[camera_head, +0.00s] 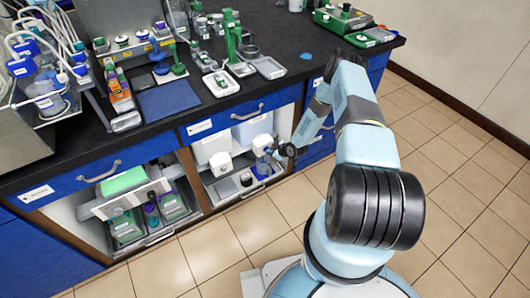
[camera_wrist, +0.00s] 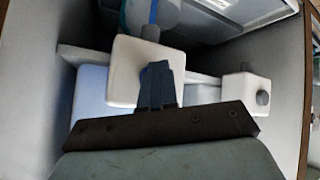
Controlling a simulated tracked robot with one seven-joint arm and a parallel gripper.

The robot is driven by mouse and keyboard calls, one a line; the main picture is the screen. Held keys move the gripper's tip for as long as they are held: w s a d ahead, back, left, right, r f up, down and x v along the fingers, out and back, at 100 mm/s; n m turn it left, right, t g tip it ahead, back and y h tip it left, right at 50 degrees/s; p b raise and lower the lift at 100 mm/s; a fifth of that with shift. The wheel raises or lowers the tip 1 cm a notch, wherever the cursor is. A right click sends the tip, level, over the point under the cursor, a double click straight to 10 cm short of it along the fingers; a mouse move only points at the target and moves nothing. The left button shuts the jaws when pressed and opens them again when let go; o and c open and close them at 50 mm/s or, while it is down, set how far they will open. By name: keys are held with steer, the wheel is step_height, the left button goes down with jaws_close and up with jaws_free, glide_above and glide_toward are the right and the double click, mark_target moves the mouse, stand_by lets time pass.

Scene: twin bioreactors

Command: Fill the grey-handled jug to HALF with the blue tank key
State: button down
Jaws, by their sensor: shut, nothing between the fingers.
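In the head view my gripper (camera_head: 281,152) is low at the right side of an open cabinet bay, close to a white tap block (camera_head: 262,144) on a white tank (camera_head: 252,127). In the wrist view my shut, empty fingers (camera_wrist: 158,72) are in front of a white block (camera_wrist: 125,76) with a grey knob (camera_wrist: 150,33); I cannot tell whether they touch it. A bluish clear vessel (camera_head: 263,167) stands below the right tap; its handle colour is unclear. A blue-rimmed shape (camera_wrist: 168,12) shows behind the knob. I cannot tell which key belongs to the blue tank.
A second white tap block (camera_head: 219,164) sits on the left tank; a similar block with a grey knob (camera_wrist: 245,90) is at right in the wrist view. A pull-out shelf (camera_head: 225,199) lies below. The black bench (camera_head: 290,75) above is crowded. Floor is clear in front.

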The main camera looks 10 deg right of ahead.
stand_by(0.6)
steer(key=shift+s+d, duration=0.3)
steer(key=shift+s, duration=0.55)
steer(key=shift+s, duration=0.15)
steer(key=s, duration=0.1)
steer(key=s+d, duration=0.1)
steer(key=s, duration=0.2)
steer(key=shift+s+d, duration=0.25)
steer(key=shift+d, duration=0.05)
